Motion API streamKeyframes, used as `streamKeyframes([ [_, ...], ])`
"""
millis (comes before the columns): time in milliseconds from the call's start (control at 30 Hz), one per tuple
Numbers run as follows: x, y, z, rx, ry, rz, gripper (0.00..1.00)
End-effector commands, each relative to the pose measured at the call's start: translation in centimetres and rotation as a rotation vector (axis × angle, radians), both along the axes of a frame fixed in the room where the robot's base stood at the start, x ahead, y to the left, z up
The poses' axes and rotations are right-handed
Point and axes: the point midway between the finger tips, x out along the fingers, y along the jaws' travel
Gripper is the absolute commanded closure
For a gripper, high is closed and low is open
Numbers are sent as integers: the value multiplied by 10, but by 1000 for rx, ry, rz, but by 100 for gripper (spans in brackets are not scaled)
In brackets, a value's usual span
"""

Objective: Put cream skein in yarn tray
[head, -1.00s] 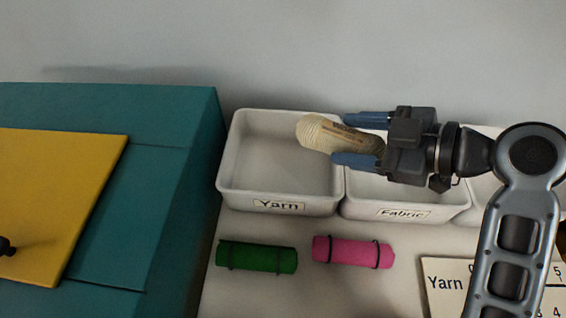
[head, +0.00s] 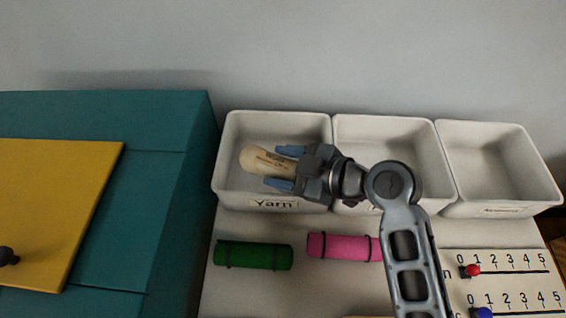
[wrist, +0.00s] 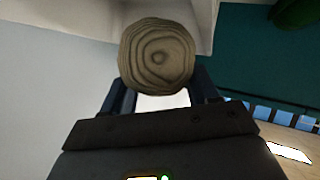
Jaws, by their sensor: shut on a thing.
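The cream skein (head: 262,162) is a pale, elongated roll with a tan label band. My gripper (head: 283,168) is shut on its right end in the head view. The skein is over or inside the white yarn tray (head: 224,180), the leftmost tray, labelled "Yarn"; I cannot tell whether it touches the tray floor. In the wrist view the round, ringed end of the skein (wrist: 157,56) shows between the two fingers of my gripper (wrist: 163,92).
The fabric tray (head: 432,165) and a third white tray (head: 497,198) stand to the right. A green roll (head: 253,255) and a pink roll (head: 340,247) lie in front. A teal box (head: 170,200) with a yellow panel (head: 70,200) borders the left. A counting board (head: 510,284) lies front right.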

Motion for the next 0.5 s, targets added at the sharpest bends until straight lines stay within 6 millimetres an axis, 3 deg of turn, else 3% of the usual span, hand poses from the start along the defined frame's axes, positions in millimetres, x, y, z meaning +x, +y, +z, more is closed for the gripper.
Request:
streamKeyframes([
  [500, 0, 0, -8, 1, 0, 0, 71],
])
